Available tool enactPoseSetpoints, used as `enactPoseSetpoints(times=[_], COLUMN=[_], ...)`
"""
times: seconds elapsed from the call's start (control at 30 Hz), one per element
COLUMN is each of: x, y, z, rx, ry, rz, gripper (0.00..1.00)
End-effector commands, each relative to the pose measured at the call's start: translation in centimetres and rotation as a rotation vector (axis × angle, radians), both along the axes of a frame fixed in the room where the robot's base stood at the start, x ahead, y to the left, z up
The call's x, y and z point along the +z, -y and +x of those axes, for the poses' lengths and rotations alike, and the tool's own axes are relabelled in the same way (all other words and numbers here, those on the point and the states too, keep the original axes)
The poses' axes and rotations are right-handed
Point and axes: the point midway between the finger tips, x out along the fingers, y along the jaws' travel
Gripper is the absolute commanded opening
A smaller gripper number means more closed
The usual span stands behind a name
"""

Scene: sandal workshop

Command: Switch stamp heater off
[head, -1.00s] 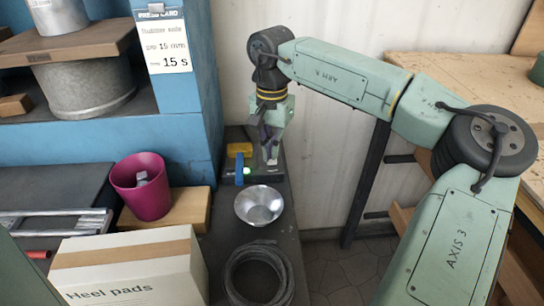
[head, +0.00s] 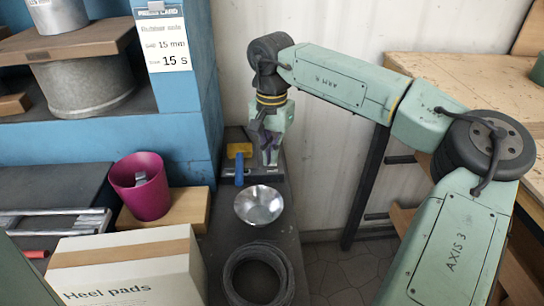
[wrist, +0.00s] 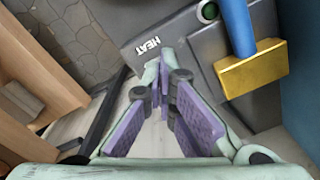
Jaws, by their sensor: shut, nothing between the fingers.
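The stamp heater (wrist: 190,55) is a dark grey box with a white HEAT label, and it also shows on the bench in the head view (head: 262,173). A round dark green lamp (wrist: 209,11) in a pale ring sits on its top and shows no glow. A stamp with a yellow block (wrist: 250,68) and blue handle (wrist: 238,25) is at the heater; the handle also shows in the head view (head: 239,170). My gripper (wrist: 163,75) is shut and empty, pointing down by the HEAT label. I cannot make out the switch; the fingertips may cover it.
A metal bowl (head: 259,205) and a black coil (head: 258,276) lie in front of the heater. A magenta cup (head: 140,187) stands on a wooden block at left, behind the Heel pads box (head: 130,268). The blue shelf (head: 205,90) and the wall stand close by.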

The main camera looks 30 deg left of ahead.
Motion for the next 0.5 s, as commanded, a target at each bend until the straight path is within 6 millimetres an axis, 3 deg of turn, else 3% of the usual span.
enactPoseSetpoints(times=[0.17, 0.5], x=[0.1, 2.9], y=[0.1, 0.0], z=[0.0, 0.0], rx=[0.0, 0.0], ry=[-0.004, -0.003], rz=[-0.003, -0.002], gripper=[0.0, 0.0])
